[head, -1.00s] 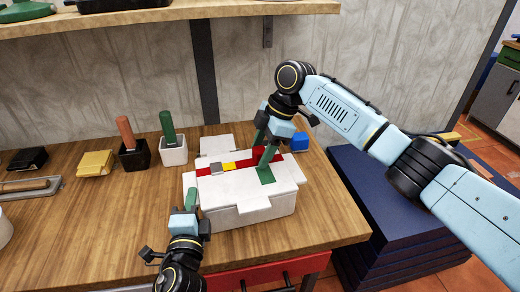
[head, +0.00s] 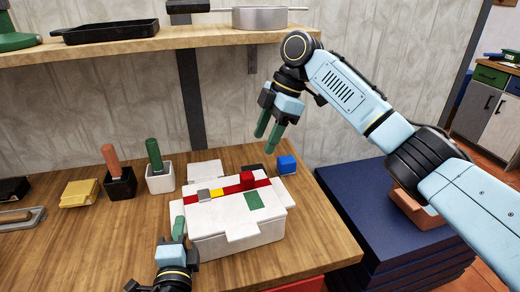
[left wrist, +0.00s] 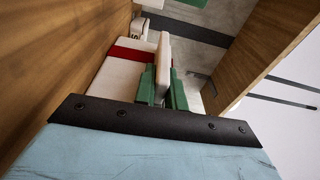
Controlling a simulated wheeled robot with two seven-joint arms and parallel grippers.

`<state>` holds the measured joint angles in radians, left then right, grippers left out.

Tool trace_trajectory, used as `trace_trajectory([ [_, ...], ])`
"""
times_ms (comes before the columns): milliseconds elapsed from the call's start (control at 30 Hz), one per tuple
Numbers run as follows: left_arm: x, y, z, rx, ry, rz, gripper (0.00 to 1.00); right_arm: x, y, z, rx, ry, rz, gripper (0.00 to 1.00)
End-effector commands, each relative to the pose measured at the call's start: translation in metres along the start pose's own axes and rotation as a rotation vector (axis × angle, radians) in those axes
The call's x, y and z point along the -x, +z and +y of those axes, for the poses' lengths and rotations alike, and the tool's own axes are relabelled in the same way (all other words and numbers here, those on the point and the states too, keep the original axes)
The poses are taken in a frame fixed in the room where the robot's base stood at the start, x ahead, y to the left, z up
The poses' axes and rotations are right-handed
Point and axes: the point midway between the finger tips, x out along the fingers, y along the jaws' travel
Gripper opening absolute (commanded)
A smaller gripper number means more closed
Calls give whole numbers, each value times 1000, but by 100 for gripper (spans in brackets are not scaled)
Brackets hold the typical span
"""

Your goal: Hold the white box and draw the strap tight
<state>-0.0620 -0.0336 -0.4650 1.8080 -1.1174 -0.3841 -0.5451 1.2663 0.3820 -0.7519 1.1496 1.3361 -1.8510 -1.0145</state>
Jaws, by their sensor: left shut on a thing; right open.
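The white box (head: 238,232) stands upright on the wooden table, lid on. A red strap (head: 231,191) runs across its lid, with a grey buckle (head: 204,195), a yellow piece (head: 217,193) and a raised red tab (head: 247,179). A green square (head: 253,201) lies in front of the strap. My left gripper (head: 178,228) is at the box's left end; in the left wrist view its green fingers (left wrist: 163,82) are shut on a white upright part of the box. My right gripper (head: 269,131) is open and empty, above the tab and apart from it.
A blue cube (head: 287,165) and a dark piece sit behind the box. Dark and white holders (head: 160,180) with upright handles and a yellow block (head: 79,193) stand at left. A shelf (head: 120,48) hangs above. Dark blue stacked slabs (head: 390,215) stand right of the table.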

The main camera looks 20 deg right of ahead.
Motion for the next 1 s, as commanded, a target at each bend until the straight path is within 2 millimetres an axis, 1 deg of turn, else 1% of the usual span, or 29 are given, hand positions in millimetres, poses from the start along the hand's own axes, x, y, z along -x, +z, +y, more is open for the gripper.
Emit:
trace_trajectory([
  [33,1,3,7,-5,15,-7,0,2,0,0,-1,-1,0,53],
  [433,1,3,7,-5,14,-8,0,5,1,0,-1,-1,0,53],
  [467,1,3,7,-5,15,-8,15,5,1,0,-1,-1,0,53],
  [633,1,2,5,-3,10,-5,37,5,1,0,-1,-1,0,53],
  [900,1,1,2,-1,4,-2,37,5,0,0,-1,-1,0,53],
  [1000,5,1,2,-1,4,-2,37,5,0,0,-1,-1,0,53],
])
